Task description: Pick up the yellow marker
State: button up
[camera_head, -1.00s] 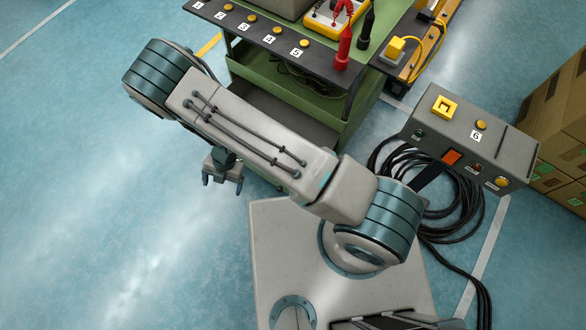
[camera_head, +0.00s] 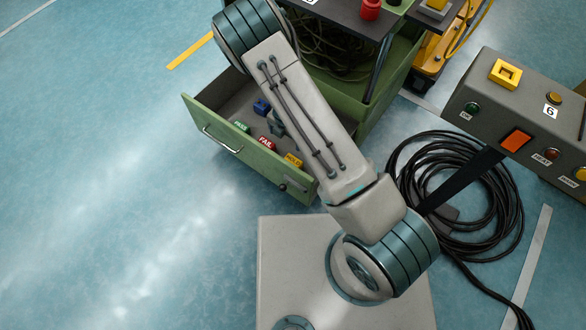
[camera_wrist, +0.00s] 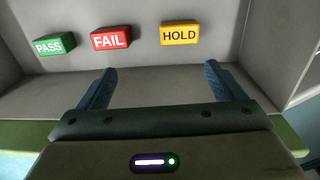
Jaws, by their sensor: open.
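The yellow marker is a small block labelled HOLD (camera_head: 293,160) lying in the open green drawer, near its front right. In the wrist view the yellow HOLD marker (camera_wrist: 180,35) lies on the grey drawer floor, right of centre and beyond my fingers. My gripper (camera_wrist: 162,88) is open and empty, its two fingers spread apart, with the marker ahead of the gap between them. In the head view my gripper (camera_head: 276,127) is over the drawer and mostly hidden by my arm.
A red FAIL block (camera_wrist: 111,38) and a green PASS block (camera_wrist: 54,44) lie left of the yellow one. A control box (camera_head: 525,110) stands right.

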aim_at(293, 160)
jog(key=f+b, duration=0.1)
jog(key=f, duration=0.2)
jog(key=d+f+b, duration=0.1)
jog(key=f, duration=0.2)
jog(key=d+f+b, duration=0.1)
jog(key=f+b, duration=0.1)
jog(key=f, duration=0.2)
jog(key=shift+s+d, duration=0.25)
jog(key=shift+s, duration=0.15)
jog(key=shift+s+f+b, duration=0.15)
jog(key=shift+f+b, duration=0.8)
jog(key=shift+f, duration=0.5)
jog(key=shift+s+f+b, duration=0.1)
jog(key=shift+f+b, duration=0.8)
jog(key=shift+f, duration=0.55)
jog(key=shift+r, duration=0.1)
jog(key=shift+c, duration=0.3)
jog(key=c, duration=1)
